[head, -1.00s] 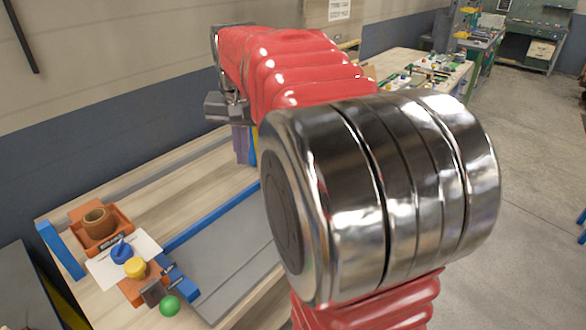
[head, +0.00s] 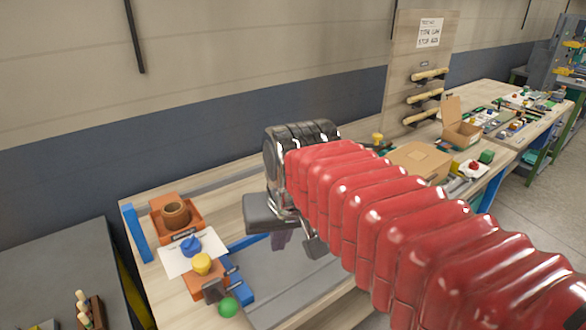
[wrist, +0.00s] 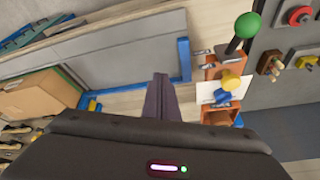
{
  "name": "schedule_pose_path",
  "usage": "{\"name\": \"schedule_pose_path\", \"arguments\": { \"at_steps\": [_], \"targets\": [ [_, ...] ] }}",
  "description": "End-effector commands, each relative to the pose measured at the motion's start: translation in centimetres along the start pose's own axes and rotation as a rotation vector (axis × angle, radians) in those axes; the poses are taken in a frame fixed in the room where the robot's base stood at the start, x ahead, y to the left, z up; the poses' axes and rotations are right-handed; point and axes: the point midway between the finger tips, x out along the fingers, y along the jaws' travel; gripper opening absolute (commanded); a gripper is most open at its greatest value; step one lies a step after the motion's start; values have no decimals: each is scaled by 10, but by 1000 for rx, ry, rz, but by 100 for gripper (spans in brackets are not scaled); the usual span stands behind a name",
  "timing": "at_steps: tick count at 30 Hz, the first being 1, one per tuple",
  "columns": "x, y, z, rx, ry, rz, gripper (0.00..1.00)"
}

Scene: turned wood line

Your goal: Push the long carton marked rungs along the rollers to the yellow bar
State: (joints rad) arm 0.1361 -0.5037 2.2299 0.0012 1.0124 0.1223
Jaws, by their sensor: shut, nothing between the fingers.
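My gripper (head: 281,240) hangs over the grey panel of the bench in the head view, partly hidden behind my wrist. In the wrist view its two dark fingers (wrist: 161,98) are together, with nothing between them, pointing towards the grey panel's blue edge. A closed brown carton (head: 420,162) lies on the bench behind my arm, partly covered by it. A brown carton (wrist: 38,105) also shows at the left of the wrist view. I can read no rungs mark on either. I cannot make out rollers or a yellow bar.
An orange tray with a brown pot (head: 176,214), blue and yellow knobs and a green ball (head: 228,307) stand at the bench's left end. An open box (head: 460,132) is farther right. The grey panel (head: 275,285) looks clear. A dark table (head: 50,270) adjoins left.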

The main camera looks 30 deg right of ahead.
Motion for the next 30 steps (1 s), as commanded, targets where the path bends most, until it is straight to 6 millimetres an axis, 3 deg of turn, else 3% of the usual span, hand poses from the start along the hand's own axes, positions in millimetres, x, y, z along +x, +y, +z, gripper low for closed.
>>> {"name": "schedule_pose_path", "arguments": {
  "at_steps": [9,14,30],
  "targets": [
    [10,-20,59,-168,58,-44,0],
    [16,-26,79,-225,77,-58,0],
    [18,-27,86,-246,85,-63,0]
  ]
}}
